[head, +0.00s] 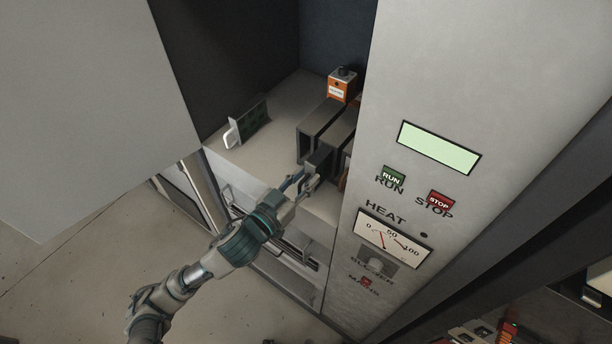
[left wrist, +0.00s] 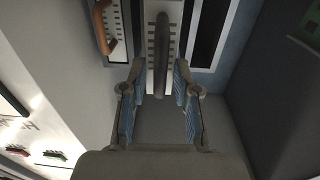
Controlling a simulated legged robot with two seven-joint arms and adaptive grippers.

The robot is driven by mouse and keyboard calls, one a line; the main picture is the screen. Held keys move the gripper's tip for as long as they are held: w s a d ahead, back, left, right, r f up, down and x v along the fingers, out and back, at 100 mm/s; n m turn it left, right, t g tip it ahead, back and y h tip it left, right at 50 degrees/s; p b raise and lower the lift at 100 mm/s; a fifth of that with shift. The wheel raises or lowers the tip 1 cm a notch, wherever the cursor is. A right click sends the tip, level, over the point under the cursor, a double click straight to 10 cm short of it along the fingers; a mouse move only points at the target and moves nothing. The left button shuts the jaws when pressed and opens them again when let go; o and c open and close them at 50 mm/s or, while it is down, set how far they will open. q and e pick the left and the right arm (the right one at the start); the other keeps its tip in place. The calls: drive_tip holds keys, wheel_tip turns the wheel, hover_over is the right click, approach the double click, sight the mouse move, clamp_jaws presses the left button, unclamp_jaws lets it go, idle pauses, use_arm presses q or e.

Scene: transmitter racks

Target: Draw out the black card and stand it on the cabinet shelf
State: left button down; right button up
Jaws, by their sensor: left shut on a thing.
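The black card (head: 319,159) is at the front of the dark slotted holder (head: 308,143) on the cabinet shelf (head: 270,160). Its far part is hidden among the slots, so I cannot tell how far in it sits. My left gripper (head: 304,182) is at its front end, shut on its grey handle. In the left wrist view the upright handle (left wrist: 161,50) runs between the blue-padded fingers (left wrist: 160,76), before a pale perforated face. My right gripper is not in view.
A dark card with a white handle (head: 231,135) stands on the shelf at left, with bare shelf around it. An orange box (head: 342,85) stands behind the holder. An orange-brown handle (left wrist: 109,28) is beside the held one. The control panel (head: 430,160) borders the opening at right.

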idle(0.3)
use_arm(q)
drive_tip(key=shift+s+a+p, duration=0.25)
drive_tip(key=shift+p, duration=0.1)
drive_tip(key=c, duration=0.8)
unclamp_jaws()
drive_tip(key=shift+o, duration=0.2)
wheel_tip(320, 180, up, 10)
drive_tip(key=shift+f, duration=0.1)
